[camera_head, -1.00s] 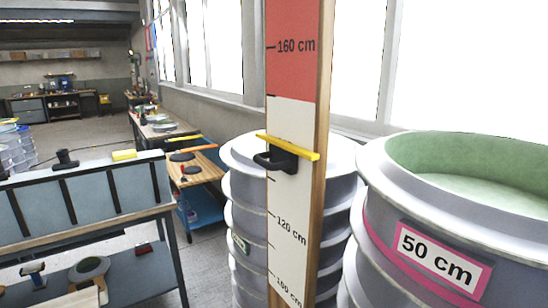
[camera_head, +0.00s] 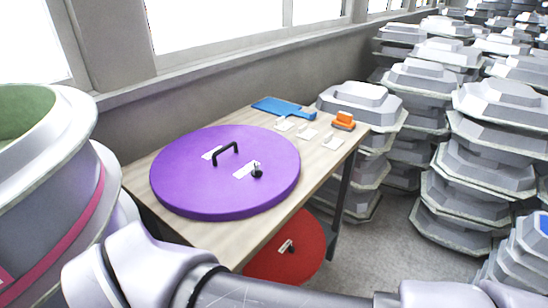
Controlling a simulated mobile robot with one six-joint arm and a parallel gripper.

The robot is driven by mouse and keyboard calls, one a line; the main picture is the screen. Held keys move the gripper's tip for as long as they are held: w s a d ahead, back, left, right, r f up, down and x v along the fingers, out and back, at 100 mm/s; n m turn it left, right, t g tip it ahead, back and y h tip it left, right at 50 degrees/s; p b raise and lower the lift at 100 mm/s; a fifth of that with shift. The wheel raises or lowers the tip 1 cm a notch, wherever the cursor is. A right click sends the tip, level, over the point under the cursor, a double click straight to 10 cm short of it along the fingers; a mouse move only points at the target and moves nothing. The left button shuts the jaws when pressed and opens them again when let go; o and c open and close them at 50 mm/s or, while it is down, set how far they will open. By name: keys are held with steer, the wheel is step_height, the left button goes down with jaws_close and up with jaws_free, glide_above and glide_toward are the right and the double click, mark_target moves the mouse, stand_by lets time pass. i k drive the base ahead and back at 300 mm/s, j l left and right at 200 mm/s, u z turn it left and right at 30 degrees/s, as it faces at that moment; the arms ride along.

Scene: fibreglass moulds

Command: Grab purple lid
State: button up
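The purple lid (camera_head: 213,186) is a large round disc lying flat on a light wooden table (camera_head: 310,147). It has a black arched handle (camera_head: 226,152) near its middle and a small black knob (camera_head: 257,172) on a white label to the right of the handle. Nothing lies on top of the lid. My arm's pale links cross the bottom of the view in front of the table. My gripper is not in view.
A red round lid (camera_head: 298,252) lies below the table. A blue tray (camera_head: 284,107) and an orange object (camera_head: 343,121) are on the table's far end. A large round mould (camera_head: 50,190) stands close at left. Stacked grey moulds (camera_head: 470,140) fill the right.

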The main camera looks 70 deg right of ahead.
mark_target(204, 175)
steer(key=z, duration=0.5)
steer(key=l+z, duration=0.1)
steer(key=z, duration=0.35)
steer(key=i+z, duration=0.1)
steer(key=z, duration=0.4)
steer(key=l+z, duration=0.1)
steer(key=z, duration=0.35)
steer(key=i+l+u, duration=0.35)
steer(key=l, duration=0.25)
steer(key=i+l+u, duration=0.2)
steer(key=l+u, duration=0.15)
steer(key=l, duration=0.3)
steer(key=l+u, duration=0.2)
steer(key=l, duration=0.15)
steer(key=i, duration=0.05)
